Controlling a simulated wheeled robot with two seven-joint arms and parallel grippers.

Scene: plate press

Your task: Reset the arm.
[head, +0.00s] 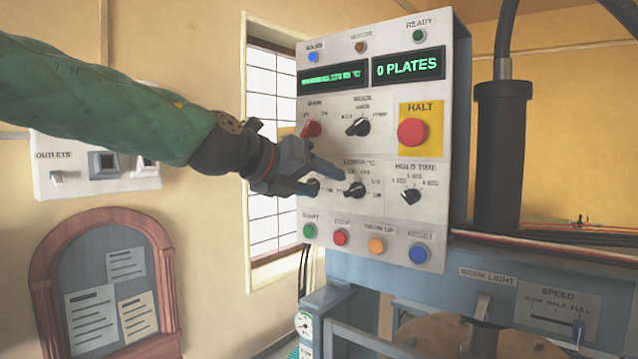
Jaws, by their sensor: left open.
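My left gripper (326,179) reaches in from the left on a green-sleeved arm. Its fingers are open and in front of the control panel (383,270), by the lower temperature knob (355,186). I cannot tell whether a fingertip touches that knob. A second black knob (312,187) is partly hidden behind the fingers. The panel's display (408,66) reads "0 PLATES"; another display (332,77) beside it is hard to read. My right gripper is not in view.
The panel also has a red HALT button (412,132), a hold time knob (411,196), a mode knob (358,127), a red main switch (311,129) and a bottom row with green (309,231), red (340,237), orange (376,245) and blue (419,253) buttons. A speed slider (578,331) is lower right.

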